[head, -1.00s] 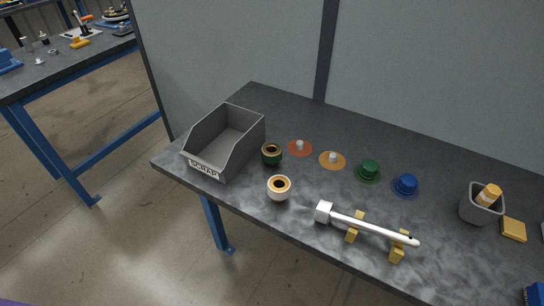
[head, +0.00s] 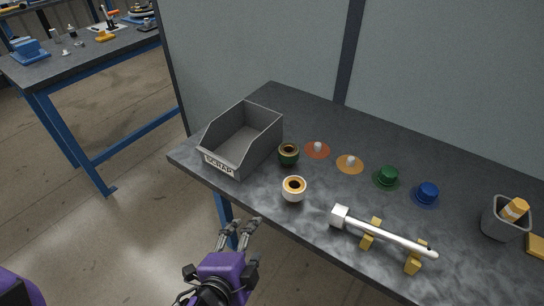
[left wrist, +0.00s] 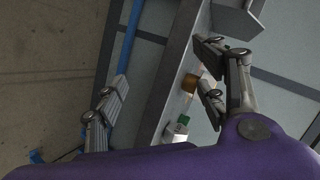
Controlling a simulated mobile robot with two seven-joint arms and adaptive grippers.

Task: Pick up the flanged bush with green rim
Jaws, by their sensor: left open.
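The bush with a green rim (head: 289,154) stands on the dark table, just right of the scrap bin, with a brownish opening on top. A white bush with an orange rim (head: 294,188) stands nearer the front edge. My left gripper (head: 241,224) is open and empty, off the table's front edge, below and left of both bushes. In the left wrist view its fingers (left wrist: 160,80) are spread apart. That view also shows a small brown-orange part (left wrist: 190,83) and a white-and-green part (left wrist: 176,130) near the right finger; I cannot tell which parts these are. My right gripper is not in view.
The grey scrap bin (head: 223,165) stands at the table's left end. Orange, green (head: 387,178) and blue (head: 427,192) parts on discs lie in a row behind. A white rod (head: 385,235) rests on yellow blocks. A grey cup (head: 504,222) stands at right.

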